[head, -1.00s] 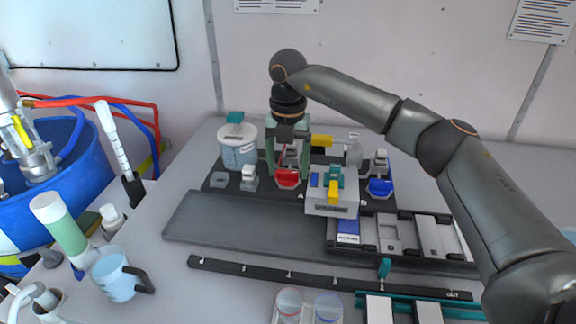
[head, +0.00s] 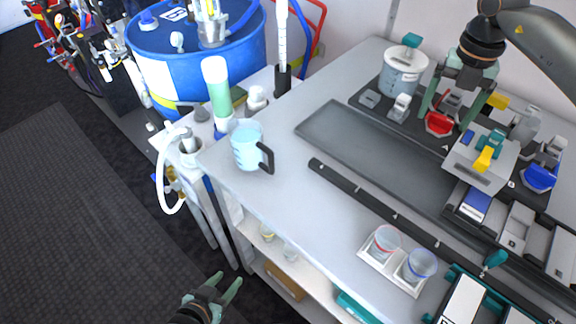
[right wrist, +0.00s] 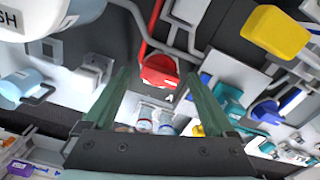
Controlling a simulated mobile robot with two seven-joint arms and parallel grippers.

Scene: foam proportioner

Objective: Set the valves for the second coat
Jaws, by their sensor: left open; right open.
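My right gripper (head: 458,98) is open, pointing down at the red valve (head: 438,123) on the dark board. In the right wrist view the red valve (right wrist: 160,72) has a round body with a long lever, and shows between the open fingers (right wrist: 160,90); I cannot tell whether they touch it. A blue valve (head: 541,178) stands to the right. A yellow handle (head: 497,102) lies behind the gripper. A grey block (head: 478,172) carries a teal handle (head: 494,140) and a yellow handle (head: 484,160). My left gripper (head: 222,290) is open and empty, low over the floor before the bench.
A white pot (head: 402,75) with a teal top stands left of the right gripper. A jug (head: 247,147), two cups in a tray (head: 386,240) and a dark rail (head: 375,202) are on the bench. A blue drum (head: 190,55) stands behind left. The grey plate (head: 350,140) is bare.

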